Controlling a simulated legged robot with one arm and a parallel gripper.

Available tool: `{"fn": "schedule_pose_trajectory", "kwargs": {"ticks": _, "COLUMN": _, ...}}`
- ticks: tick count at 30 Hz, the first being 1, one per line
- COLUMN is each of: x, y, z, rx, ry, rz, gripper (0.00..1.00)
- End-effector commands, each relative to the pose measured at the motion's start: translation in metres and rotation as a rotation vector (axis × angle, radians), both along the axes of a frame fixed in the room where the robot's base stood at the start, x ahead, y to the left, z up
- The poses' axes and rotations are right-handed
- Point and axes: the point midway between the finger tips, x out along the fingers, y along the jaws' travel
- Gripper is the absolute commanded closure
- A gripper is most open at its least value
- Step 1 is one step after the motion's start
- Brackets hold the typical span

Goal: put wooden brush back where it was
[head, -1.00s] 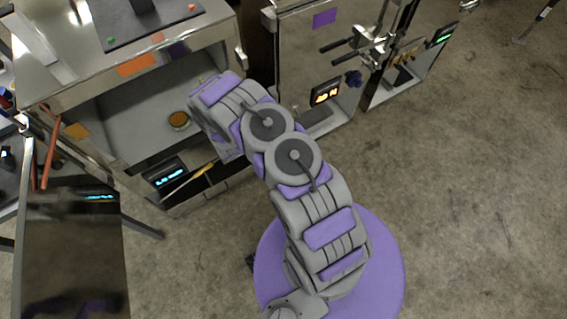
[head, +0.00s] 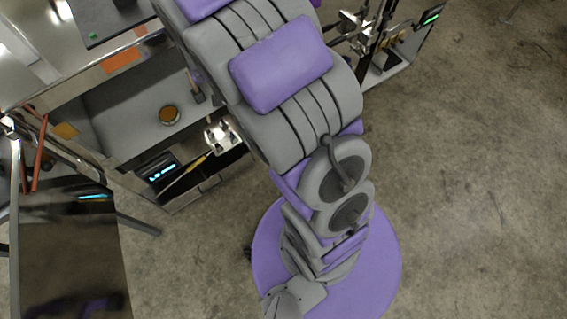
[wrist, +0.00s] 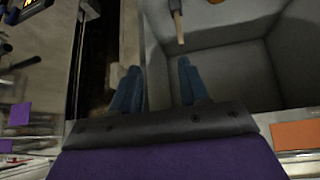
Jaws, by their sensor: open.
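A wooden-handled object that looks like the brush (head: 195,86) is at the right side of the grey compartment of the left trailer in the head view. In the wrist view, its brown handle (wrist: 179,28) points down toward my fingers, and a bluish-grey part shows at the top edge. I cannot tell whether it lies flat or leans on the wall. My gripper (wrist: 158,82) is open and empty, its two blue fingers apart and short of the handle end. In the head view my gripper is hidden behind my raised arm.
A round container with orange-brown contents (head: 169,115) stands in the grey compartment (head: 120,120). A yellow-tipped stick (head: 190,170) lies at the lower front beside a lit display (head: 161,172). The left trailer's metal edge carries an orange label (wrist: 298,133). The floor at right is clear.

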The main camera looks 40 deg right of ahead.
Motion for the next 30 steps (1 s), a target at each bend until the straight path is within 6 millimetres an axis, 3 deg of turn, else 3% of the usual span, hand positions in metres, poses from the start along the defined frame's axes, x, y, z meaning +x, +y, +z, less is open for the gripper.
{"fn": "schedule_pose_trajectory", "kwargs": {"ticks": 1, "x": -0.017, "y": 0.002, "z": 0.013, "rx": 0.008, "ry": 0.034, "rz": 0.002, "gripper": 0.56}}
{"fn": "schedule_pose_trajectory", "kwargs": {"ticks": 10, "x": -0.142, "y": 0.013, "z": 0.064, "rx": 0.050, "ry": 0.299, "rz": 0.031, "gripper": 0.56}}
{"fn": "schedule_pose_trajectory", "kwargs": {"ticks": 22, "x": -0.332, "y": 0.024, "z": 0.113, "rx": 0.076, "ry": 0.648, "rz": 0.092, "gripper": 0.56}}
{"fn": "schedule_pose_trajectory", "kwargs": {"ticks": 27, "x": -0.384, "y": 0.024, "z": 0.122, "rx": 0.074, "ry": 0.742, "rz": 0.111, "gripper": 0.56}}
{"fn": "schedule_pose_trajectory", "kwargs": {"ticks": 30, "x": -0.398, "y": 0.024, "z": 0.125, "rx": 0.073, "ry": 0.770, "rz": 0.115, "gripper": 0.56}}
